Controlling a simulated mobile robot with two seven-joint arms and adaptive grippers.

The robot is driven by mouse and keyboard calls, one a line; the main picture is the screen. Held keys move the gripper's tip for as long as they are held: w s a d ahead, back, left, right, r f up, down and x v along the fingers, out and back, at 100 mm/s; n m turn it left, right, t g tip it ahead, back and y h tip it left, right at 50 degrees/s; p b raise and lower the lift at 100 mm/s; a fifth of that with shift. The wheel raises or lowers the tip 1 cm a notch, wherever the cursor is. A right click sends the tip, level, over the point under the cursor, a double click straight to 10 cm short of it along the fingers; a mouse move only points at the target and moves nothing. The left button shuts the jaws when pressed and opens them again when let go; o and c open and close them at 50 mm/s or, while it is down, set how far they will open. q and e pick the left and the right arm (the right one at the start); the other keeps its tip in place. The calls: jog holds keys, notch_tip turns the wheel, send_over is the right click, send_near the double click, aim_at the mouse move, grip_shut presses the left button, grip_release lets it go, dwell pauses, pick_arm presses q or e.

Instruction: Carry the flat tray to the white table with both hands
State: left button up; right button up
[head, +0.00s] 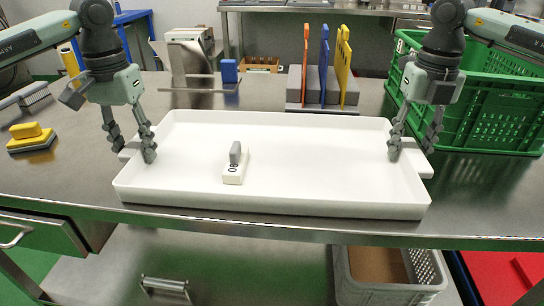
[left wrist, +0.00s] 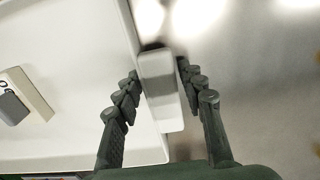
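The flat white tray (head: 290,208) lies level on the steel counter, with a tab handle at each short end. My left gripper (head: 136,153) is at the left tab, one finger inside the rim and one outside. In the left wrist view its fingers (left wrist: 157,68) stand on both sides of the tab (left wrist: 160,95), with narrow gaps showing, so it looks open. My right gripper (head: 411,152) straddles the right tab (head: 424,170) in the same way, fingers spread. Whether it touches the tab is hard to see. No white table shows.
A white block with a grey handle (head: 235,166) stands in the tray. A green crate (head: 495,115) is close at the right. A rack with coloured boards (head: 325,75) stands behind. A yellow-black brush (head: 30,137) lies left. A grey crate (head: 375,292) sits below the steel counter (head: 470,205).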

pick_arm(q)
grip_shut()
pick_arm(e)
grip_shut()
